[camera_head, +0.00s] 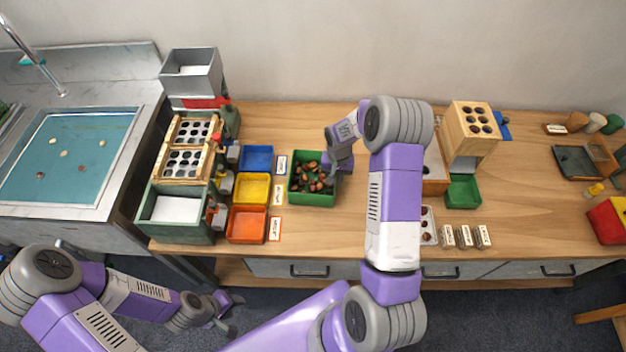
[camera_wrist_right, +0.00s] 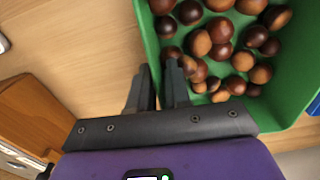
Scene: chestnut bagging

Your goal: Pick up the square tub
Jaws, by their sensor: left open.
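The square green tub (camera_head: 313,201) stands on the table in the head view, filled with brown chestnuts (camera_head: 311,178). Its green wall (camera_wrist_right: 147,38) and the chestnuts also show large in the right wrist view. My right gripper (camera_head: 341,163) reaches down at the tub's right side. In the wrist view its two fingers (camera_wrist_right: 160,85) stand close together on either side of the tub wall, one outside and one inside. My left gripper (camera_head: 229,314) is open and empty, low in front of the table.
Blue (camera_head: 257,158), yellow (camera_head: 252,188) and orange (camera_head: 246,224) trays sit left of the tub, with small label cards beside them. A wooden stand with holes (camera_head: 471,130) and a smaller green tray (camera_head: 463,192) are to the right. A sink (camera_head: 70,155) is at the far left.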

